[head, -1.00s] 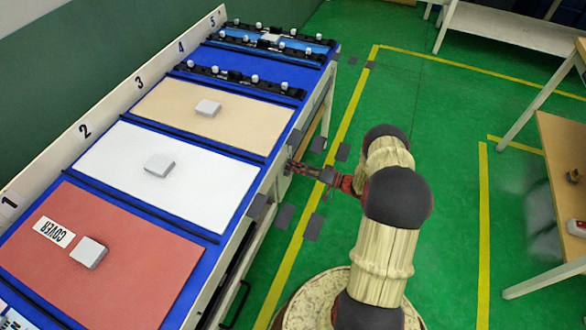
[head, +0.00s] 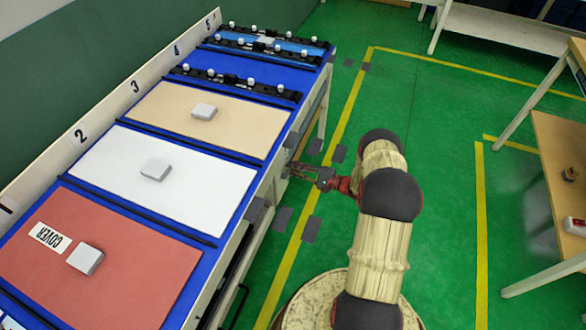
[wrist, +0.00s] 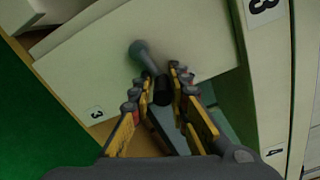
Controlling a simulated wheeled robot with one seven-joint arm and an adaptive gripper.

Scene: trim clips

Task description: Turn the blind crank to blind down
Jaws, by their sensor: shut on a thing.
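The blind crank (wrist: 147,60) shows in the wrist view as a grey arm with a rounded end in front of a pale panel, with a dark handle (wrist: 163,90) at its near end. My gripper (wrist: 168,88) is shut on this dark handle, one yellow-padded finger on each side. In the head view my gripper (head: 292,169) is at the right side of the long bench, low by the panel marked 2 to 3. The crank is too small and hidden to make out there. I cannot identify the blind itself.
The long bench (head: 228,249) carries red, white and tan boards with grey blocks, and black strips with white knobs. A wooden table (head: 548,150) stands at the right.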

